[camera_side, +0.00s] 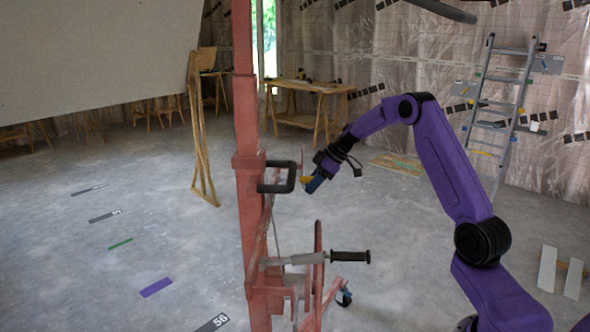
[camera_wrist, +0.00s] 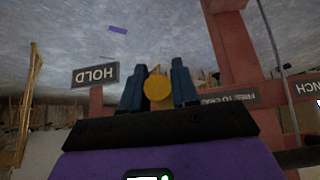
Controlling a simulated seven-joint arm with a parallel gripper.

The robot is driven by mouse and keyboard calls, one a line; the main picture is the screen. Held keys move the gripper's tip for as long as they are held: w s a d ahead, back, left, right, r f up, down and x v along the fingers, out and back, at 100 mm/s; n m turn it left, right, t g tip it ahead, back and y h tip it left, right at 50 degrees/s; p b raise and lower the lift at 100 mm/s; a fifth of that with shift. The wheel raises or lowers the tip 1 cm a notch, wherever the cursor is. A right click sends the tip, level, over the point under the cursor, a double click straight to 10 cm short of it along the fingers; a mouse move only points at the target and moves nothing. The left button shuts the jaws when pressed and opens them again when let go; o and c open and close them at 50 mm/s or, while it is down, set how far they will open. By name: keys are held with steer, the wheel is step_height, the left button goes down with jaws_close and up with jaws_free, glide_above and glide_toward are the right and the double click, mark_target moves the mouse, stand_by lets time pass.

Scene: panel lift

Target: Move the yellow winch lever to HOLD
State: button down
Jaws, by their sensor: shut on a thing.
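The yellow winch lever's round knob (camera_wrist: 157,90) sits between the two blue fingers of my gripper (camera_wrist: 156,72) in the wrist view. My gripper is shut on it. In the side view my gripper (camera_side: 314,184) is right of the red post, with a small yellow patch of the lever (camera_side: 306,179) at its fingers. The HOLD sign (camera_wrist: 95,75) appears upside down to the left of the knob. The "FREE TO CRANK" label (camera_wrist: 227,97) is to its right. The knob lies between these two signs in the picture. The lever's shaft is mostly hidden.
The red lift post (camera_side: 246,130) carries a black loop handle (camera_side: 278,188) just left of my gripper. Below is a crank with a black grip (camera_side: 350,257). A large pale panel (camera_side: 95,50) hangs upper left. A ladder (camera_side: 498,100) leans at the right wall.

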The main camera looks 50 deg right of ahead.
steer(key=shift+s+d+f, duration=0.1)
steer(key=shift+f, duration=0.65)
steer(key=shift+f, duration=0.95)
steer(key=shift+w+a+f, duration=0.2)
steer(key=shift+f, duration=0.25)
steer(key=c, duration=0.8)
jaws_free()
steer(key=shift+o, duration=0.2)
steer(key=shift+r, duration=0.1)
steer(key=shift+v, duration=3.4)
